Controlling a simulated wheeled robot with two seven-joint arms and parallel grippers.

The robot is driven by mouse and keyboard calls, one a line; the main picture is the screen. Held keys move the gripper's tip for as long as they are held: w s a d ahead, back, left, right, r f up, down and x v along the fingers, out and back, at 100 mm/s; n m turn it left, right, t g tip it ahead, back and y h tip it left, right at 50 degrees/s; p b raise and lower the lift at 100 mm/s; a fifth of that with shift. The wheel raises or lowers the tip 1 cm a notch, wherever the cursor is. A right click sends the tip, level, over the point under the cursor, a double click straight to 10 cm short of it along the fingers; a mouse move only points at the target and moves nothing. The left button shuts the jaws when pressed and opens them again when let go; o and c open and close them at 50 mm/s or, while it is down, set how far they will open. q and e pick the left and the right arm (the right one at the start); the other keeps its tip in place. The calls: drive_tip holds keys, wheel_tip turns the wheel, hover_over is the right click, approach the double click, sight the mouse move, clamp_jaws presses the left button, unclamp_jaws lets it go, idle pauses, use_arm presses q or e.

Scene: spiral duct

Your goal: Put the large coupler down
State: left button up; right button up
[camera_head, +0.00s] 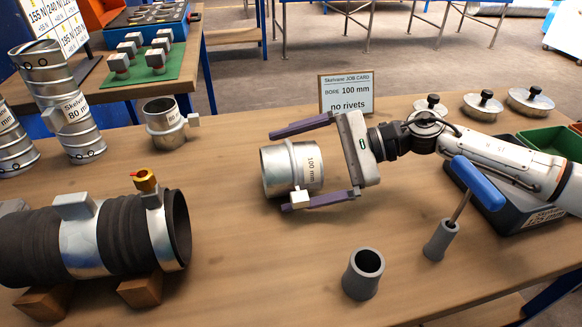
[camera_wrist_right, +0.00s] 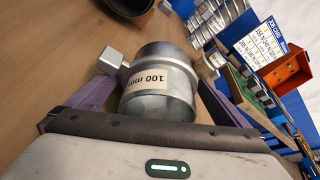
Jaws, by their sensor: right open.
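The large coupler (camera_head: 279,172), a shiny metal sleeve labelled 100 mm with a small pale block on its side, lies on its side, apparently on the wooden table. It also shows in the right wrist view (camera_wrist_right: 158,97). My right gripper (camera_head: 279,170) is open, with one purple finger on the far side of the coupler and one on the near side. In the right wrist view the fingers (camera_wrist_right: 150,93) flank the coupler. Whether either finger touches it I cannot tell. My left gripper is not in view.
A black flexible duct (camera_head: 122,235) with a brass fitting lies at front left. An 80 mm coupler (camera_head: 163,122) stands behind it. A grey cup (camera_head: 363,274) and a blue-handled tool in a holder (camera_head: 440,242) stand at front right. A job card (camera_head: 346,94) stands behind.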

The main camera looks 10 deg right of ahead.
drive_tip(key=c, duration=1.3)
